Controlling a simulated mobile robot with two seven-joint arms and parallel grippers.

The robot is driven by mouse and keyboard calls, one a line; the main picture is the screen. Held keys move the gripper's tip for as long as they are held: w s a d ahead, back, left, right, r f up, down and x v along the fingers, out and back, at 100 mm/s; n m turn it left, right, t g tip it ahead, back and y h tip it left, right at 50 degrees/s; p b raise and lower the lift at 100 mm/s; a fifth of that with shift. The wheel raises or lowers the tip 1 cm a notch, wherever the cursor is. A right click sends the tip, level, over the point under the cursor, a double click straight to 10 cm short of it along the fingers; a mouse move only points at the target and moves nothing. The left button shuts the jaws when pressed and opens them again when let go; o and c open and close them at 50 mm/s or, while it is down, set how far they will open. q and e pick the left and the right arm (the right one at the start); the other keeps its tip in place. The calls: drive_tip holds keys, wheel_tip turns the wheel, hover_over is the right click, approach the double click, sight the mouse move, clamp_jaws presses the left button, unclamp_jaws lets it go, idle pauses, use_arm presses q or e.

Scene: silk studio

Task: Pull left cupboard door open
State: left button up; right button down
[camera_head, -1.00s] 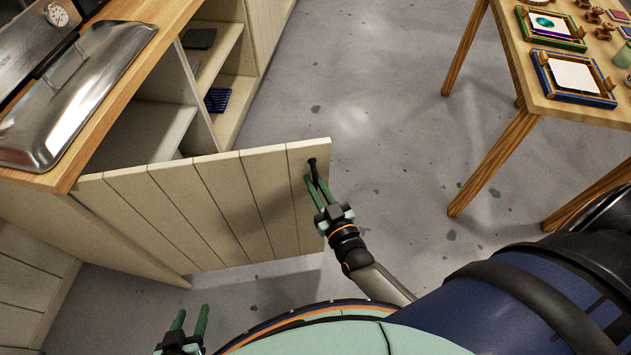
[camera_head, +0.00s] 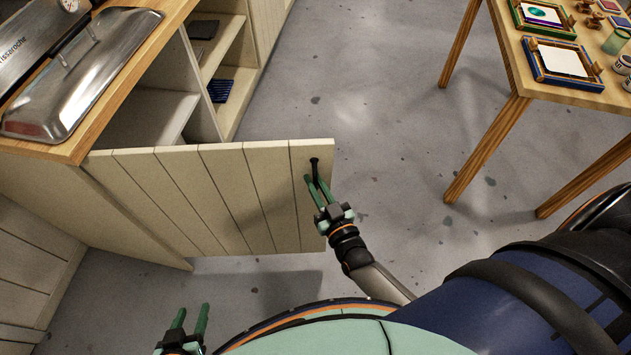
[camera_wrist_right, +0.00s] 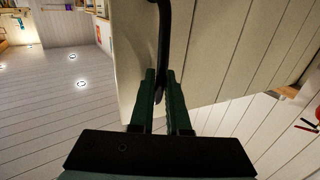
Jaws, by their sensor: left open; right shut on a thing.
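The cupboard door (camera_head: 215,205) is a cream plank panel that stands swung out from the cupboard, with the shelves behind it showing. Its black handle (camera_head: 314,168) is near the free edge at the right. My right gripper (camera_head: 318,190) is shut on the handle, and the right wrist view shows the dark handle (camera_wrist_right: 163,50) between the green fingers (camera_wrist_right: 160,95). My left gripper (camera_head: 190,322) is open and empty at the bottom left, in front of the door and apart from it.
The wooden counter (camera_head: 85,145) carries a metal lidded tray (camera_head: 75,85) above the cupboard. Open shelves (camera_head: 218,55) hold dark and blue items. A wooden table (camera_head: 510,75) with framed prints stands at the right. The grey floor (camera_head: 370,90) between is clear.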

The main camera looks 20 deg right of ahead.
drive_tip(key=shift+a, duration=0.2)
drive_tip(key=c, duration=1)
unclamp_jaws()
drive_tip(key=shift+w, duration=0.1)
drive_tip(key=shift+o, duration=0.5)
drive_tip(key=shift+d, duration=0.1)
drive_tip(key=shift+s+d, duration=0.1)
drive_tip(key=shift+s, duration=0.1)
